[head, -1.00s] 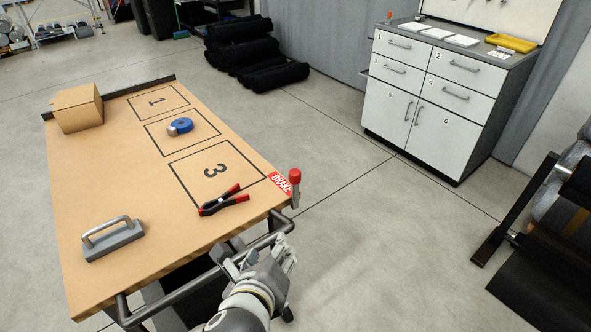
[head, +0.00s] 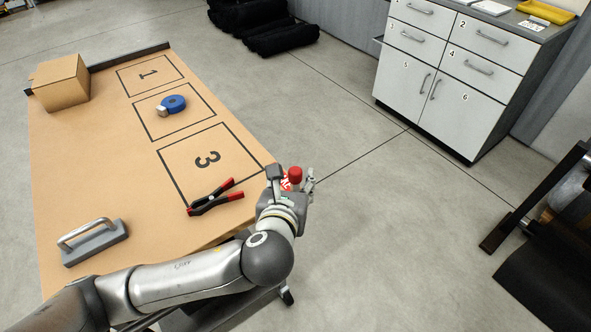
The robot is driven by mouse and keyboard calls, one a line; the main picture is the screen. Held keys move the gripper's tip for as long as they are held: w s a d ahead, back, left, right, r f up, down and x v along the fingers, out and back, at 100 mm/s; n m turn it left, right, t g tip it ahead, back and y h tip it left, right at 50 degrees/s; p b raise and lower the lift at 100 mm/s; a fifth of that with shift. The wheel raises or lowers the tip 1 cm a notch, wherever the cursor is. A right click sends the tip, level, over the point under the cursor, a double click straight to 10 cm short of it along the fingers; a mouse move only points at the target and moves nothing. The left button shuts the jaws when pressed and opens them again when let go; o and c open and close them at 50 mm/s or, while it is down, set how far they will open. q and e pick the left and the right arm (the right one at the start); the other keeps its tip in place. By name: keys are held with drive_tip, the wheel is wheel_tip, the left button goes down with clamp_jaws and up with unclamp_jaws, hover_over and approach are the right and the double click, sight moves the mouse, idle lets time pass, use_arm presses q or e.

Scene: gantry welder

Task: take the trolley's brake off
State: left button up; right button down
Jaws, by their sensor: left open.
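The trolley (head: 75,200) has a wooden top and stands at the left of the head view. Its brake lever has a red knob (head: 296,174) and stands at the trolley's near right corner. The red BRAKE label (head: 285,183) beside it is mostly hidden behind my gripper. My left gripper (head: 293,178) is open at this corner, with one finger to the left of the red knob and one to the right. I cannot tell whether either finger touches the knob. The lever below the knob is hidden by the gripper. My right gripper is not in view.
A white cabinet (head: 440,75) stands at the back right. The floor between is clear.

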sight(294, 177)
use_arm(q)
drive_tip(key=x, duration=0.4)
drive_tip(key=shift+w, duration=0.1)
drive_tip(key=shift+c, duration=2.5)
drive_tip(key=c, duration=0.5)
clamp_jaws()
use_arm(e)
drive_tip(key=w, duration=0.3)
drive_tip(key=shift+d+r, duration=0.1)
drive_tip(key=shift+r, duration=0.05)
use_arm(q)
drive_tip(key=shift+f, duration=0.1)
